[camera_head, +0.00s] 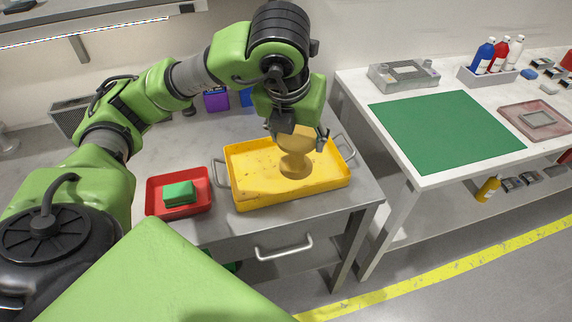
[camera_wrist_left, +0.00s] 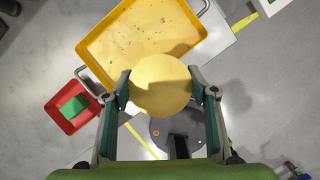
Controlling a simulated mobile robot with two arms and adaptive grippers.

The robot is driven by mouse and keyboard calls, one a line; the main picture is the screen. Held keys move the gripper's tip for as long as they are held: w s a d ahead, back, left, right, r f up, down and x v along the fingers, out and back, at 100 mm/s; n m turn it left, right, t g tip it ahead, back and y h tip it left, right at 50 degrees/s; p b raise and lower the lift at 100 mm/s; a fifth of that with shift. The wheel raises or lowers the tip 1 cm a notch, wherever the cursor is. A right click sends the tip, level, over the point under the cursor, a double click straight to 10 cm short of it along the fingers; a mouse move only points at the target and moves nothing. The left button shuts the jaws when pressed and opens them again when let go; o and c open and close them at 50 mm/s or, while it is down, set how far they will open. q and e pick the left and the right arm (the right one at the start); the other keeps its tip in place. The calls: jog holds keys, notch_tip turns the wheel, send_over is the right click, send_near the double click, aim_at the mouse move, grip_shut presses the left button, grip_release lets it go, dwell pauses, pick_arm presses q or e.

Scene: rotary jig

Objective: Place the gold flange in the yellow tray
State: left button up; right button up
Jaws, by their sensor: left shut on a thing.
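The gold flange (camera_head: 295,164) has a round wide face and a narrower waist. My left gripper (camera_head: 300,137) is shut on it, and in the head view it appears over the inside of the yellow tray (camera_head: 247,202). In the left wrist view the flange (camera_wrist_left: 160,86) is pinched between the two fingers of the left gripper (camera_wrist_left: 163,92) and covers part of the tray's edge (camera_wrist_left: 94,61). The gap between flange and tray floor is hard to judge. The tray lies on a grey worktop and otherwise looks empty. My right gripper is not in view.
A red tray (camera_head: 152,207) with a green block (camera_head: 178,193) sits left of the yellow tray. Metal handles (camera_head: 220,173) stick out at the yellow tray's ends. A white table with a green mat (camera_head: 445,130) stands to the right across a gap.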

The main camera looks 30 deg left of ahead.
pick_arm(q)
jog(key=w+a+f+p, duration=0.1)
jog(key=w+a+f, duration=0.1)
jog(key=w+f, duration=0.1)
jog(key=w+a+f+p, duration=0.2)
jog(key=w+a+f, duration=0.1)
jog(key=w+f, duration=0.1)
jog(key=w+a+f+p, duration=0.1)
jog(key=w+a+f, duration=0.2)
jog(key=w+f, duration=0.1)
jog(key=shift+w+a+f, duration=0.1)
jog(key=shift+f, duration=0.9)
jog(key=o, duration=0.9)
jog(key=shift+f, duration=0.1)
jog(key=o, duration=0.4)
